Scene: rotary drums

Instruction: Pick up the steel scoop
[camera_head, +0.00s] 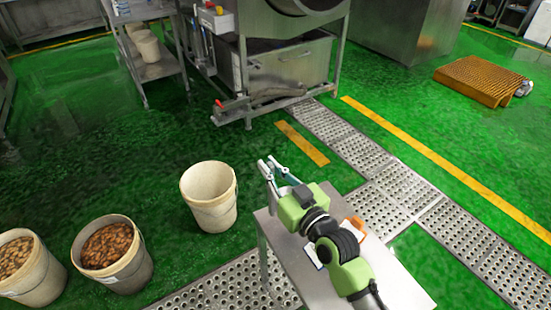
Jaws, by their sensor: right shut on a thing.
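My right gripper (267,164) reaches out over the far left corner of the small steel table (395,283). It is shut on a thin, pale grey piece that looks like part of the steel scoop. Most of the scoop is hidden or too small to make out, so I cannot tell its bowl from its handle. My green and black right arm covers much of the tabletop. My left gripper is not in view.
An empty white bucket (211,213) stands on the green floor left of the table. Two filled buckets, one with brown pieces (128,273) and one paler (40,281), stand at lower left. An orange item (357,223) lies on the table. A steel machine (290,68) stands behind.

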